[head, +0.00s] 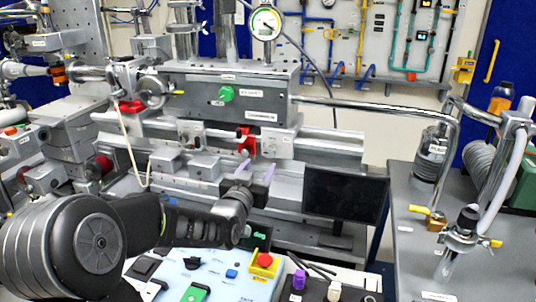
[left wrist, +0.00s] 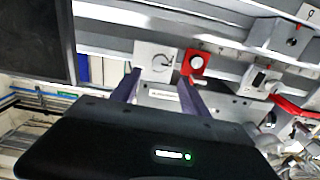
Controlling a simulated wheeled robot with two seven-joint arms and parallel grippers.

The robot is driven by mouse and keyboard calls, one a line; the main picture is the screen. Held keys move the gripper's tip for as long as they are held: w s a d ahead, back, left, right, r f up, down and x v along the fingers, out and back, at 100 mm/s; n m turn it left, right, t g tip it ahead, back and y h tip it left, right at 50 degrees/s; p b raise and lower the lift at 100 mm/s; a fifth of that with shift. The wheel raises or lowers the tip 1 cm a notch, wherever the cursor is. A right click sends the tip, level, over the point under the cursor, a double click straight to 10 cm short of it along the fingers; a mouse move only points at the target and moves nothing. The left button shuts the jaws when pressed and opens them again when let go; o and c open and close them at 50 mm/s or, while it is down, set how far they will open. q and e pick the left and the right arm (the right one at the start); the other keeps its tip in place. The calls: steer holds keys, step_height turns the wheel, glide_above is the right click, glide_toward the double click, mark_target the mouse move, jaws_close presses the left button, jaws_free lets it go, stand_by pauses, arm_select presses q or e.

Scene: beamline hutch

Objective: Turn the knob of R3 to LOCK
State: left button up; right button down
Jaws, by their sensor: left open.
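A red part (head: 246,140) sits on the front of the rail bench, beside a pale plate (head: 275,143). In the left wrist view a red knob with a round white face (left wrist: 196,64) sits beside a white plate with a curved mark (left wrist: 155,60). I cannot read a label R3 on it or tell which setting it is at. My left gripper (head: 254,174) is open and empty, its fingers reaching toward the bench just below the red part. In the left wrist view the gripper (left wrist: 160,80) has the white plate between its fingertips and the knob by the right fingertip. My right gripper is not in view.
A dark monitor (head: 345,196) stands right of the gripper. A control panel with a red button (head: 264,261) lies below. A grey table (head: 415,262) with hoses stands at right.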

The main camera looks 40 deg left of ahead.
mark_target(269, 152)
arm_select(q)
steer(key=shift+p+x, duration=0.8)
steer(key=shift+x, duration=3.1)
steer(key=shift+c, duration=0.2)
jaws_close()
